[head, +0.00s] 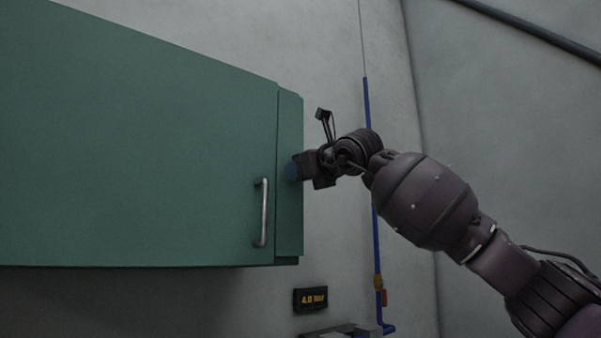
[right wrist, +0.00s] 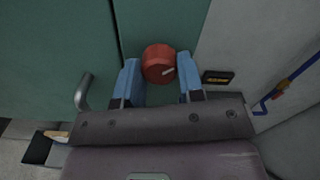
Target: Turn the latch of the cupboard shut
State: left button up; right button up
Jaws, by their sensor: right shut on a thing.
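The green cupboard (head: 140,150) hangs on the wall with its door (head: 150,170) shut against the narrow side panel (head: 290,220). The latch, a round red knob (right wrist: 158,58) with a short white mark pointing right in the picture, sits on that panel in the right wrist view. My right gripper (head: 292,171) reaches the panel from the right. In the right wrist view its blue fingers (right wrist: 159,72) are on either side of the knob, shut on it. The knob is hidden by the gripper in the head view. My left gripper is not in view.
A metal bar handle (head: 262,212) stands out from the door, left of and below my right gripper. A small dark display (head: 310,300) and a blue pipe (head: 376,240) are on the wall. The wall right of the cupboard is otherwise mostly clear.

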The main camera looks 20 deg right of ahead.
jog(key=shift+n+p, duration=0.9)
jog(key=shift+n, duration=4.1)
jog(key=o, duration=0.9)
